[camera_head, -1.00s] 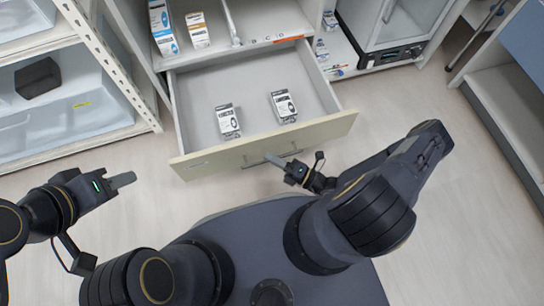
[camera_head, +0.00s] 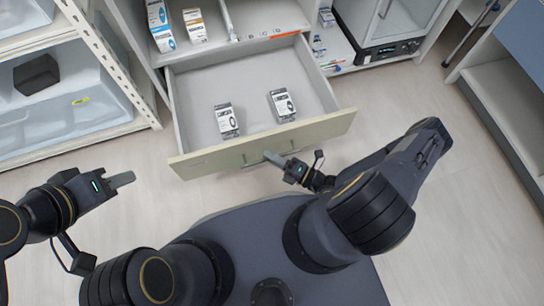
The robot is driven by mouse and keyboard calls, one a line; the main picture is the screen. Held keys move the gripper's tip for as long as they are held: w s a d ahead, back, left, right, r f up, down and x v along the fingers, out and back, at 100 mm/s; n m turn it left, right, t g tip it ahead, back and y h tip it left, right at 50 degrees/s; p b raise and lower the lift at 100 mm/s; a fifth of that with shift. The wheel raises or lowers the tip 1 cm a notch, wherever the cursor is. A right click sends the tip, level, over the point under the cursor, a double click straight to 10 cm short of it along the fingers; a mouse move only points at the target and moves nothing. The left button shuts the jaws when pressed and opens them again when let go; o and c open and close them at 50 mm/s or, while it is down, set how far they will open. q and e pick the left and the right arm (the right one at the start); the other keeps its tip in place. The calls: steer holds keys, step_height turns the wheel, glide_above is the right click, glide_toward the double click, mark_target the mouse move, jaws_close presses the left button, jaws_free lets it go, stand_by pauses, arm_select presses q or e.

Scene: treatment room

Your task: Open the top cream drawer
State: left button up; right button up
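The cream drawer (camera_head: 205,162) is pulled well out of the white cabinet, and its inside shows from above. Two small white-and-black boxes stand in it, one at the left (camera_head: 227,120) and one at the right (camera_head: 282,104). A thin grey handle (camera_head: 252,162) is on the drawer front. My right gripper (camera_head: 272,158) is at the middle of this handle, with its fingers across the bar; it looks shut on it, though one finger hides the other. My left gripper (camera_head: 122,180) is empty over the floor, left of the drawer; its finger gap is hidden.
A shelf rack with clear bins (camera_head: 75,110) stands at the left. Medicine boxes (camera_head: 194,25) stand on the cabinet shelf above the drawer. A glass-fronted appliance (camera_head: 390,50) is at the upper right. The floor right of the drawer is clear.

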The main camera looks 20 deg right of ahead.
steer(key=p+v, duration=0.1)
steer(key=v, duration=0.7)
stand_by(0.5)
